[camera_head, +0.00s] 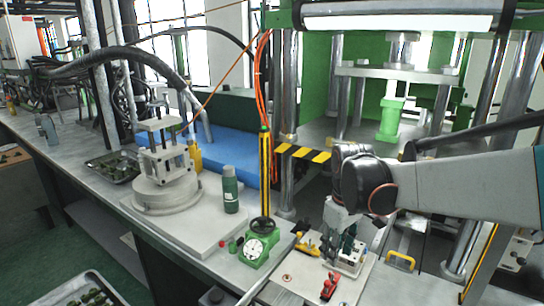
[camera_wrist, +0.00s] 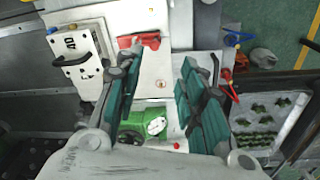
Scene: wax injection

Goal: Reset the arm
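My arm (camera_head: 465,185) reaches in from the right in the head view and bends down at the wrist. My gripper (camera_head: 342,246) points down over the front of the bench. In the wrist view my gripper (camera_wrist: 158,85) has its two green-padded fingers spread apart, with nothing between the pads. A pale metal block (camera_head: 352,258) is close to the fingertips in the head view; I cannot tell whether they touch. A white block marked 40 (camera_wrist: 84,62) with a black handle lies left of the fingers in the wrist view.
A red clamp (camera_head: 330,287) lies in front of the gripper. The green press frame (camera_head: 312,95) rises behind. A parts tray (camera_wrist: 268,125) is at right in the wrist view.

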